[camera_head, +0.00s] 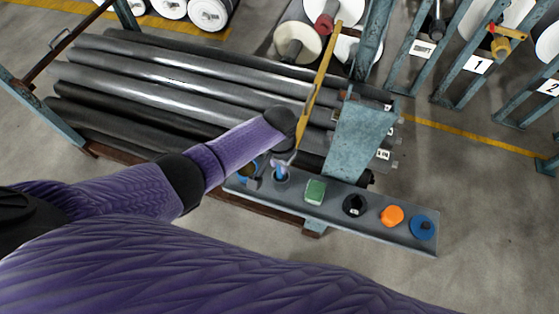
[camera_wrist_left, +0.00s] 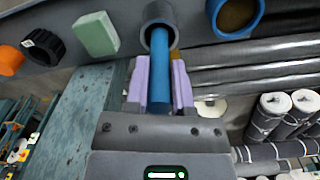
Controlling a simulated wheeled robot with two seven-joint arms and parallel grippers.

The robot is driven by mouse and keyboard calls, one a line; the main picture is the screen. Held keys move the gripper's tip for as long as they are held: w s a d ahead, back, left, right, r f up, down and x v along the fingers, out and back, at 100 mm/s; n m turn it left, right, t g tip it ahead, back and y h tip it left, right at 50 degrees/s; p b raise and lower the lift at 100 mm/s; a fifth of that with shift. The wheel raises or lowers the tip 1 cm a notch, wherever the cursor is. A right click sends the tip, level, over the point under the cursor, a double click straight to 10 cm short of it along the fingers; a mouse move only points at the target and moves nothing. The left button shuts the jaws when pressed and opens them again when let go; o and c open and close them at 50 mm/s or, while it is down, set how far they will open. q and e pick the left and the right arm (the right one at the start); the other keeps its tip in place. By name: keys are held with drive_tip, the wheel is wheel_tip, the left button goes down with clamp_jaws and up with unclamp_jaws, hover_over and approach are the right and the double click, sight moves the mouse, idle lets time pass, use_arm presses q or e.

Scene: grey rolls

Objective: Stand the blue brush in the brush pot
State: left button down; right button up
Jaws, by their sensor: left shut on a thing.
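The blue brush (camera_wrist_left: 160,70) is held between the two pale purple fingers of my left gripper (camera_wrist_left: 160,80). Its far end reaches into the mouth of a round grey pot (camera_wrist_left: 152,14); whether it touches the bottom is hidden. In the head view the grey pot (camera_head: 281,180) stands on a narrow grey shelf (camera_head: 330,198). My left gripper (camera_head: 278,165) is right above it there, small and partly covered by its own wrist. My right gripper does not show.
A blue-rimmed round container (camera_wrist_left: 235,33) stands beside the pot. A green block (camera_head: 315,191), a black round item (camera_head: 354,205), an orange one (camera_head: 392,215) and a blue one (camera_head: 423,227) line the shelf. A teal post (camera_head: 358,130) and dark rolls (camera_head: 150,75) are close behind.

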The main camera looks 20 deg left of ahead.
use_arm(q)
drive_tip(key=shift+c, duration=2)
unclamp_jaws()
wheel_tip(320, 180, up, 10)
drive_tip(key=p, duration=0.4)
drive_tip(key=shift+f, duration=0.2)
drive_tip(key=shift+r, duration=0.2)
